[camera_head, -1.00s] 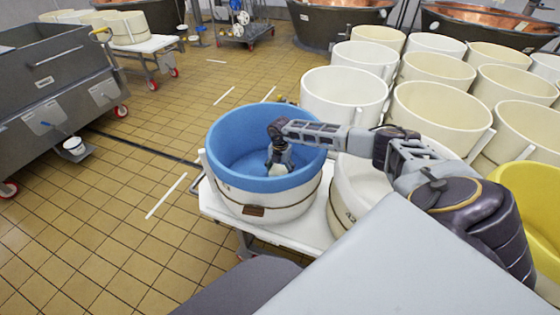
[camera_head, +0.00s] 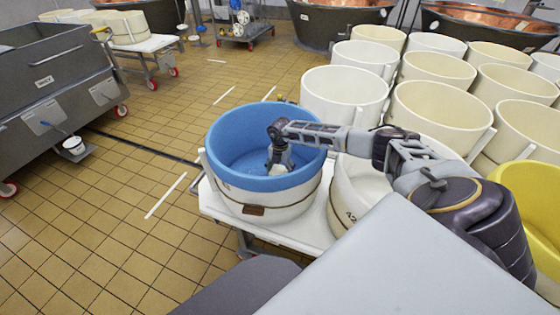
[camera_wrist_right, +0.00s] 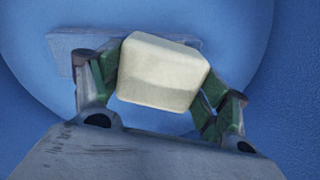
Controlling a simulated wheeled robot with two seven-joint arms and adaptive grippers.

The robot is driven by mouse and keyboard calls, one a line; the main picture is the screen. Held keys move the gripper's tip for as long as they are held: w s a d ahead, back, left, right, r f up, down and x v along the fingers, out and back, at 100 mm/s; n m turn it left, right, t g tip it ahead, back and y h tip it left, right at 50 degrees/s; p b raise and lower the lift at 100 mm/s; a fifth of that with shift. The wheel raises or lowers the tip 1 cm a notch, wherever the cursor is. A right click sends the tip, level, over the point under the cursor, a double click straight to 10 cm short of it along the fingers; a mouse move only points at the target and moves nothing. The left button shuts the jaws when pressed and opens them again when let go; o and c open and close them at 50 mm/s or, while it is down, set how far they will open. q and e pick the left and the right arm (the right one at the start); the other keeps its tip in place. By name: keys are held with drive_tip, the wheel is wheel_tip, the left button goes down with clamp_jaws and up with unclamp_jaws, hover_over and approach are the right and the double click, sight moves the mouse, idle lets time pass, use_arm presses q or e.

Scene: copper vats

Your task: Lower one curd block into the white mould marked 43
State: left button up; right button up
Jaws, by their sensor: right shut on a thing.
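My right gripper (camera_wrist_right: 160,95) is shut on a pale cream curd block (camera_wrist_right: 160,72), its green finger pads on either side of it. In the head view the right gripper (camera_head: 279,169) reaches down inside a blue-lined tub (camera_head: 228,128) with a white outer wall. A flat pale grey piece (camera_wrist_right: 62,52) lies behind the block in the right wrist view; I cannot tell what it is. A white mould (camera_head: 346,191) stands right of the blue-lined tub, partly hidden by my right arm. My left gripper is not in view.
Both containers stand on a white trolley top (camera_head: 222,208). Several cream moulds (camera_head: 345,93) crowd the back right, and a yellow tub (camera_head: 530,195) stands at the right edge. Tiled floor (camera_head: 110,220) is open to the left, before a grey vat (camera_head: 60,75).

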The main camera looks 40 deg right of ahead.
drive_tip(key=o, duration=1.3)
drive_tip(key=shift+r, duration=6)
wheel_tip(320, 180, up, 9)
drive_tip(key=p, duration=0.9)
drive_tip(key=shift+r+p, duration=0.5)
drive_tip(key=shift+p, duration=0.1)
